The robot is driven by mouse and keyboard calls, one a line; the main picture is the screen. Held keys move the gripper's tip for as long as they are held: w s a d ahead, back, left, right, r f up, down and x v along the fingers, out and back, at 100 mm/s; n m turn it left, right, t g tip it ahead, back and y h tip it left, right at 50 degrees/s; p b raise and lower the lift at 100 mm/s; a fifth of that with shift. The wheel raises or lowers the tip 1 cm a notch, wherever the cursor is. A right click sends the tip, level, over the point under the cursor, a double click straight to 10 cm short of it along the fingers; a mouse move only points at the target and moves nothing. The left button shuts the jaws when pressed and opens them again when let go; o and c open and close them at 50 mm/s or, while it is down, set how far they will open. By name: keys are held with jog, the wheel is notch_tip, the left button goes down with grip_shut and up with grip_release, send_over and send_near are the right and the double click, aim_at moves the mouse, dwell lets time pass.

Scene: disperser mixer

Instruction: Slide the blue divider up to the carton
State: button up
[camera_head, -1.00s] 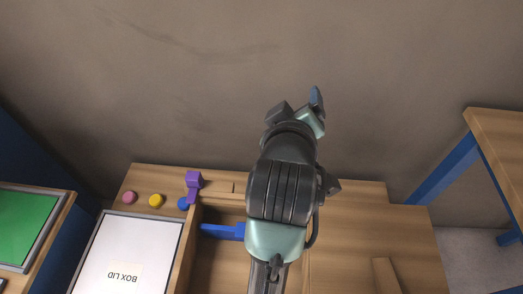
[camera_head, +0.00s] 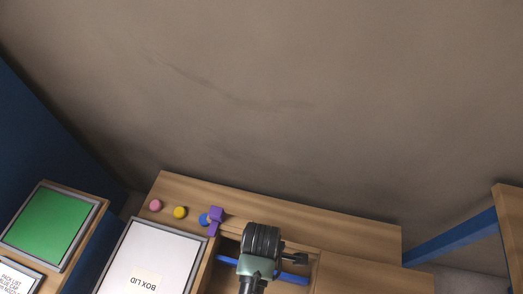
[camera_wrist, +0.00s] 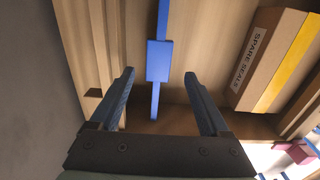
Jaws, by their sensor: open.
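The blue divider (camera_wrist: 159,60) is a thin strip with a wider block at its middle, lying across a wooden drawer. In the head view, the blue divider (camera_head: 228,261) shows on both sides of my arm, which hides its middle. The carton (camera_wrist: 262,62), labelled SPARE SEALS, has a yellow band and stands to the right of the divider in the wrist view, with bare drawer floor between them. I cannot make out the carton in the head view. My gripper (camera_wrist: 159,76) is open, its fingers either side of the divider's block in the picture; contact cannot be told.
A white BOX LID panel (camera_head: 142,262) lies left of the drawer. A purple piece (camera_head: 215,218) stands at the drawer's corner, beside pink, yellow (camera_head: 180,212) and blue round buttons. A green panel (camera_head: 48,218) is at far left. The bench top to the right is clear.

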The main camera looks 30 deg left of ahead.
notch_tip(320, 180, down, 7)
jog(key=shift+w+f+b, duration=0.1)
jog(key=shift+b, duration=0.5)
grip_shut()
dwell(1.1)
